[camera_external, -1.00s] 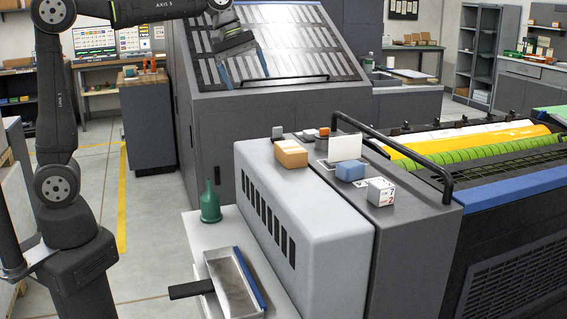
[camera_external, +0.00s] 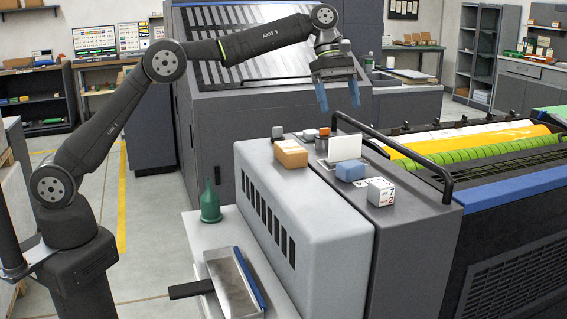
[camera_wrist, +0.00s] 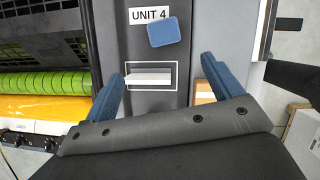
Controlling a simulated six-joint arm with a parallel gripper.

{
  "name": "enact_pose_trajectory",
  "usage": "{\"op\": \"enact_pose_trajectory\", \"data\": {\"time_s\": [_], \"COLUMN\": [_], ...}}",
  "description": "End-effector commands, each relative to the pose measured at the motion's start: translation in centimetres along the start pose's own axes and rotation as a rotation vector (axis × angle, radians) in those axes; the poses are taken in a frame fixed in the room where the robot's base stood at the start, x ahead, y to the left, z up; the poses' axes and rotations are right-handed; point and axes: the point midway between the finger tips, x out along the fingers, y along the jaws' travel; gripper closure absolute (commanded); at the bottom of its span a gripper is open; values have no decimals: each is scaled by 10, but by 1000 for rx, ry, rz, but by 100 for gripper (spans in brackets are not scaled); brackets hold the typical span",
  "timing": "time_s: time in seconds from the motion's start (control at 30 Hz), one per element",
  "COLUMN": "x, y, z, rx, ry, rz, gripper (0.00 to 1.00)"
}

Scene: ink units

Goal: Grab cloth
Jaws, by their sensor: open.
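A blue pad with rounded edges (camera_external: 350,172), possibly the folded cloth, lies on the dark top of the press unit. It also shows at the top of the wrist view (camera_wrist: 163,32), beside the "UNIT 4" label. A thin white piece (camera_external: 345,147) stands near it; in the wrist view the white piece (camera_wrist: 150,77) is inside a white outlined rectangle. I cannot tell for sure which one is the cloth. My gripper (camera_external: 339,105) is open and empty, blue fingers pointing down above the unit. In the wrist view the fingers (camera_wrist: 163,70) are spread either side of the white piece.
A tan block (camera_external: 290,153) and a numbered white cube (camera_external: 381,192) sit on the unit. A dark rail (camera_external: 395,152) rises along its right side. Yellow and green rollers (camera_external: 490,143) lie right of it. A green bottle (camera_external: 210,203) and metal tray (camera_external: 233,284) are lower left.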

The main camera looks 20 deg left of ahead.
Motion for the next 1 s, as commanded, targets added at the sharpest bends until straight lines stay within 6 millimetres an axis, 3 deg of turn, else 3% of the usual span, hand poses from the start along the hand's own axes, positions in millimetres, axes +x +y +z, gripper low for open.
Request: {"op": "enact_pose_trajectory", "data": {"time_s": [0.5, 0.77, 1.0], "x": [101, 121, 156], "y": [-1, -2, -8], "z": [0, -1, -2], "rx": [1, 1, 0], "ry": [2, 1, 2], "rz": [-1, -1, -2], "gripper": [15, 15, 15]}}
